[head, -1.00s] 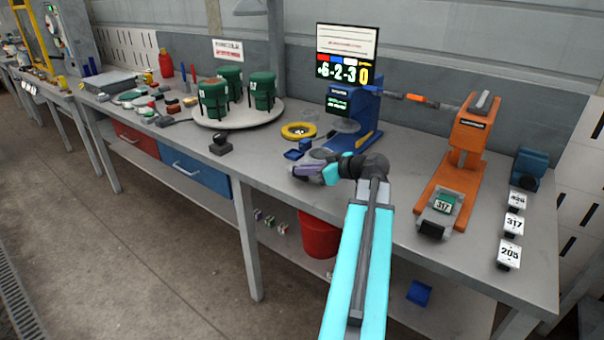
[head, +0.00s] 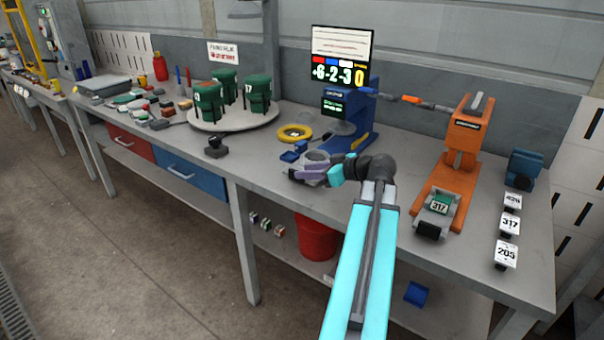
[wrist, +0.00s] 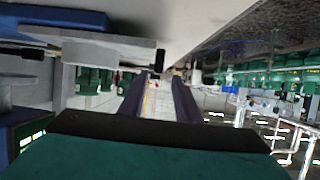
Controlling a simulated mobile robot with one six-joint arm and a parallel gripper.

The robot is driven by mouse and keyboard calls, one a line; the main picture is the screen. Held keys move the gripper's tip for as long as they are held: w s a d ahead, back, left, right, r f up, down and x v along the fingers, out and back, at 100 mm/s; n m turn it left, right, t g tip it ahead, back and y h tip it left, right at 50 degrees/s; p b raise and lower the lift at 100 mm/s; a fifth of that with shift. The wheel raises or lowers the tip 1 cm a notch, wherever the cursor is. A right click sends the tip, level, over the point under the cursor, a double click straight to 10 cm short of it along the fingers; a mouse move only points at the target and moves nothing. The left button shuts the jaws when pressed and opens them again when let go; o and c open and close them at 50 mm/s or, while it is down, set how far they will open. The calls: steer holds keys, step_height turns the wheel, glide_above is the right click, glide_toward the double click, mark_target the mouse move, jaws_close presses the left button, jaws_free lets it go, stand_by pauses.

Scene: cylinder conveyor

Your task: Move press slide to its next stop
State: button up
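The orange press (head: 466,135) stands on the right part of the bench. At its front foot is a grey slide-like block (head: 436,214) with a green 317 label. I cannot tell for sure whether this is the press slide. My gripper (head: 303,174) is well to its left, by a grey round part (head: 317,158) in front of the blue machine (head: 349,115). In the wrist view my gripper (wrist: 160,85) has its two dark fingers apart with a clear gap. Whether it touches the round part cannot be told.
A display (head: 341,57) reads +6-2-3 0. A yellow ring (head: 296,133) and a small blue part (head: 289,156) lie near my gripper. Number tags (head: 506,253) line the right side. A turntable (head: 235,120) carries green pots. Bare bench lies between my gripper and the orange press.

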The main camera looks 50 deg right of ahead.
steer(key=a+v, duration=0.1)
steer(key=v, duration=0.9)
steer(key=shift+s+d+b, duration=0.3)
steer(key=shift+d+b, duration=0.1)
steer(key=shift+d, duration=0.1)
